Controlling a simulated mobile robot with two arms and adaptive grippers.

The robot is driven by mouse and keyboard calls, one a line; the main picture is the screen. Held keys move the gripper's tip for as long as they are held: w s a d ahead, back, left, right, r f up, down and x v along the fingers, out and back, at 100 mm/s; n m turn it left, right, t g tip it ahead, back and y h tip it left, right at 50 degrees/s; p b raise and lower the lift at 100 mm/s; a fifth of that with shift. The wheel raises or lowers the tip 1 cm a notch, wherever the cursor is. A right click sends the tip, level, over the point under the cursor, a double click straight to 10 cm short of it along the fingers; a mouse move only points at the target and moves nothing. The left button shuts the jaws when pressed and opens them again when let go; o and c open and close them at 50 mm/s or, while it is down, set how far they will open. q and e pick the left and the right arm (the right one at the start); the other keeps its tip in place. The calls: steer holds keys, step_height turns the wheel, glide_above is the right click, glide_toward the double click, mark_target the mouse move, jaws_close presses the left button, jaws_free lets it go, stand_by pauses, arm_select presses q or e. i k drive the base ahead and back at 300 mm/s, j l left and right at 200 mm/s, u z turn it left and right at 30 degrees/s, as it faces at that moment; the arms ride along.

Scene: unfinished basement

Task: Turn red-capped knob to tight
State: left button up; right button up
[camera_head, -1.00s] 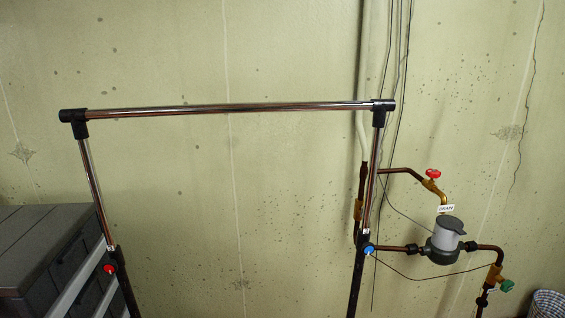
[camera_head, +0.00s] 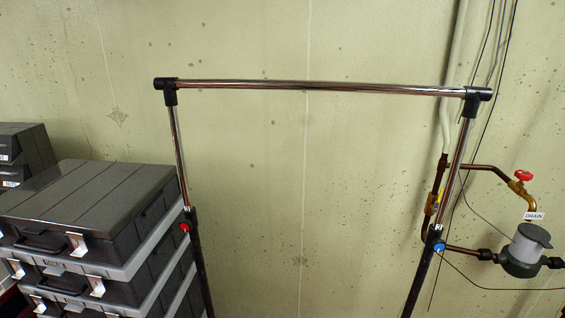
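The red-capped knob (camera_head: 185,227) sits on the left post of a chrome and black rack (camera_head: 315,87). It is at the black collar, just below where the chrome tube enters. A blue-capped knob (camera_head: 438,246) sits on the matching collar of the right post. How tight either knob is cannot be told. Neither of my grippers shows in the head view, and nothing is seen touching the knobs.
Stacked dark grey cases (camera_head: 90,205) stand close to the left post. At right, copper pipes carry a red valve handle (camera_head: 523,176), a DRAIN tag (camera_head: 534,216) and a grey meter (camera_head: 527,248). The stained wall (camera_head: 270,180) is behind the rack.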

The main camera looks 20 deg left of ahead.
mark_target(186, 225)
steer(key=u, duration=1.4)
